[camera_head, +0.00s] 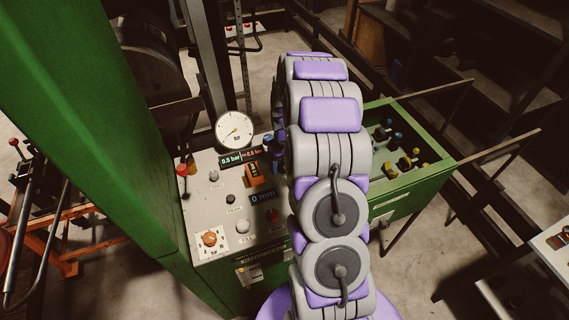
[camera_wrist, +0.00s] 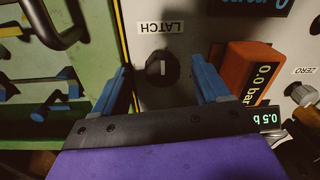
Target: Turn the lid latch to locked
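The latch knob (camera_wrist: 162,69) is a round black knob on the grey panel, with a short white mark. The mark looks roughly in line with the fingers in the wrist view. A LATCH label (camera_wrist: 161,27) reads upside down beside it. My gripper (camera_wrist: 161,78) is open, with its two blue fingers on either side of the knob. Gaps show between each finger and the knob, and I cannot tell how far the fingertips are from the panel. In the head view my arm hides the knob; part of my gripper (camera_head: 273,145) shows beside the arm.
An orange gauge block (camera_wrist: 249,73) stands close to the right finger. A green bin (camera_head: 422,188) with small fittings stands at right.

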